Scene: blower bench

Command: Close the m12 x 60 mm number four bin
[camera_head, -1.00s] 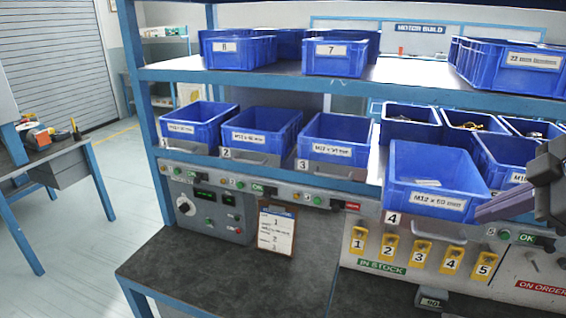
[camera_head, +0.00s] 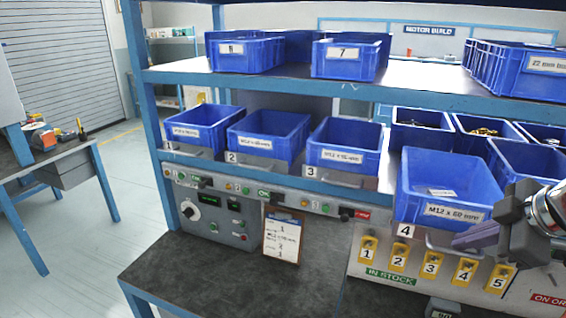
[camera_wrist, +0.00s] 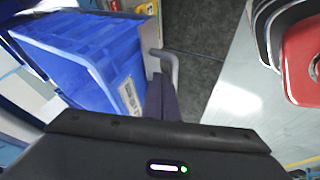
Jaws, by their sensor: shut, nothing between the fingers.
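The number four bin (camera_head: 449,172) is blue, labelled M12 x 60 mm, and stands out in front of the row of bins on the lower shelf. A small pale item lies inside it. Its front carries a 4 tag and a grey handle (camera_head: 443,243) below the label. My gripper (camera_head: 462,240) is shut and empty, with its purple fingers just in front of the handle at the bin's lower right. In the wrist view the bin (camera_wrist: 85,60) is at left, and the handle (camera_wrist: 172,62) stands just beyond the fingers (camera_wrist: 162,98). I cannot tell whether they touch.
Bins one (camera_head: 198,124), two (camera_head: 262,134) and three (camera_head: 340,145) sit back on the shelf to the left. Yellow numbered tags (camera_head: 400,255) hang on the panel below. A clipboard (camera_head: 282,238) leans on the bench, and dark bench top (camera_head: 225,275) is clear.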

